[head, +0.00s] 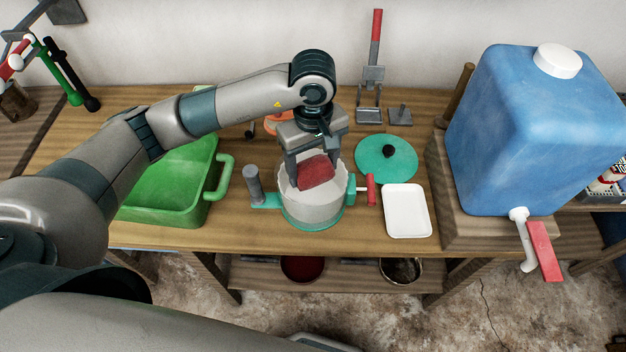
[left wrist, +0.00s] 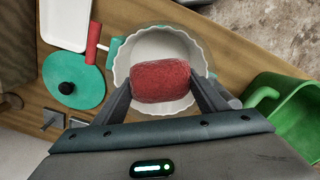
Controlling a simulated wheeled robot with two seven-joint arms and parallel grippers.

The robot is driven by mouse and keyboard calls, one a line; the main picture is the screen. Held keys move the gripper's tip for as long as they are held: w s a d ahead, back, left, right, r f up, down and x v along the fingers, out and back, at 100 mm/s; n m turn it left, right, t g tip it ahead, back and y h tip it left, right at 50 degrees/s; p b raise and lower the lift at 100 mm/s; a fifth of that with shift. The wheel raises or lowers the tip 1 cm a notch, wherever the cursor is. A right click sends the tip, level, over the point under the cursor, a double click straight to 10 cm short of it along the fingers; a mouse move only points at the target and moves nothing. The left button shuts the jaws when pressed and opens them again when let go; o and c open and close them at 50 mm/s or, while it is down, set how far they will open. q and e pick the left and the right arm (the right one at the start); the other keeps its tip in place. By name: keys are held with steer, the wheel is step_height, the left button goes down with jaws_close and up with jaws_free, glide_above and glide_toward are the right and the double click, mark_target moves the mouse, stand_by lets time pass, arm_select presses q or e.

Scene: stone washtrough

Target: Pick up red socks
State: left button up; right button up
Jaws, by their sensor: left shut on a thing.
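The red socks (head: 316,172) are a rolled red bundle. My left gripper (head: 315,165) is shut on the bundle, one finger at each side, and holds it over the mouth of a round pale bowl-like pot (head: 317,212) with a teal base. In the left wrist view the bundle (left wrist: 161,81) sits between the fingers, with the pot's scalloped rim (left wrist: 120,62) around and beyond it. I cannot tell whether the bundle touches the pot's inside. My right gripper is not in view.
A green tub (head: 165,200) stands left of the pot. A teal lid (head: 386,158) with a black knob and a white tray (head: 407,210) lie to the right. A blue water container (head: 535,130) with a red-handled tap stands on a wooden stand at the far right.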

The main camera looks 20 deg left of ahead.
arm_select(q)
steer(key=shift+r, duration=1.05)
steer(key=shift+a, duration=0.1)
